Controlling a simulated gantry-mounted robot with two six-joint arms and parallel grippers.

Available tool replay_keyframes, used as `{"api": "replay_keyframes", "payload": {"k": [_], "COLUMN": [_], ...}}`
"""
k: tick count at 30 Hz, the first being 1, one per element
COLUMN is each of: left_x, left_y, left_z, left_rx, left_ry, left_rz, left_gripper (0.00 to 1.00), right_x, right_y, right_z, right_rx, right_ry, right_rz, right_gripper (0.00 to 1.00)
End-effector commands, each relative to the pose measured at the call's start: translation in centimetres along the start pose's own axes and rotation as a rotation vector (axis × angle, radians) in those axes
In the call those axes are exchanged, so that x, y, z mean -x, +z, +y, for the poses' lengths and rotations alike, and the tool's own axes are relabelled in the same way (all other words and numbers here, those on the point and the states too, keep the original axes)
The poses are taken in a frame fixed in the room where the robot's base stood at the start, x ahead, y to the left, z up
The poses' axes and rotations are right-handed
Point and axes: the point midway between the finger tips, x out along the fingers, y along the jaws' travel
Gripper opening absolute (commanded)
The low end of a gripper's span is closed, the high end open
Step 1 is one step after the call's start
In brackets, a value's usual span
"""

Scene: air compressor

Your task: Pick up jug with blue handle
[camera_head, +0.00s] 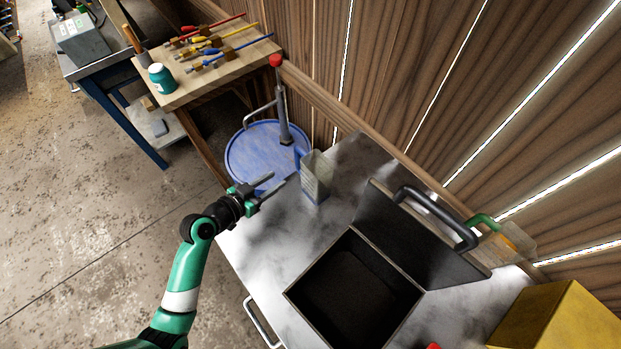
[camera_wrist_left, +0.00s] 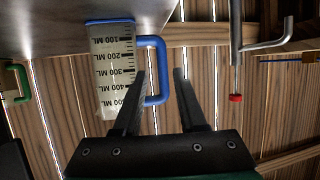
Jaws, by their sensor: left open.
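The jug with the blue handle (camera_head: 318,178) stands upright near the far left edge of the metal worktop. In the left wrist view the clear jug with volume marks (camera_wrist_left: 113,65) appears upside down, its blue handle (camera_wrist_left: 162,72) on the right side. My left gripper (camera_head: 277,187) is open and empty, left of the jug in the head view. In the left wrist view the handle shows between the fingertips of the gripper (camera_wrist_left: 160,73); I see no clear contact. My right gripper is not in view.
An open black box (camera_head: 355,285) sits on the worktop (camera_head: 275,260) right of my left arm. A jug with a green handle (camera_head: 512,238) stands behind it. A blue barrel (camera_head: 245,155) and a red-topped pump (camera_head: 284,115) are beyond the jug. A yellow box (camera_head: 560,320) is at lower right.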

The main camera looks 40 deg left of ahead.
Motion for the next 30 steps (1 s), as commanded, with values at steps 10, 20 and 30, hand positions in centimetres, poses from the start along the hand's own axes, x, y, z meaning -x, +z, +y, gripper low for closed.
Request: {"api": "replay_keyframes", "payload": {"k": [10,20,30], "left_x": [-5.2,-7.3,-11.6], "left_y": [-0.1,-0.2,-0.5], "left_z": [0.0,0.0,-0.1], "left_rx": [-0.002,-0.002,-0.002], "left_ry": [0.002,0.002,0.001], "left_rz": [0.001,0.002,0.001], "left_gripper": [0.41,0.41,0.41], "right_x": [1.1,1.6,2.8], "right_y": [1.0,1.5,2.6], "right_z": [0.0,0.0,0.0], "right_rx": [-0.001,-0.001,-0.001], "right_ry": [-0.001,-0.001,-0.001], "right_rz": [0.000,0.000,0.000], "right_gripper": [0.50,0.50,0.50]}}
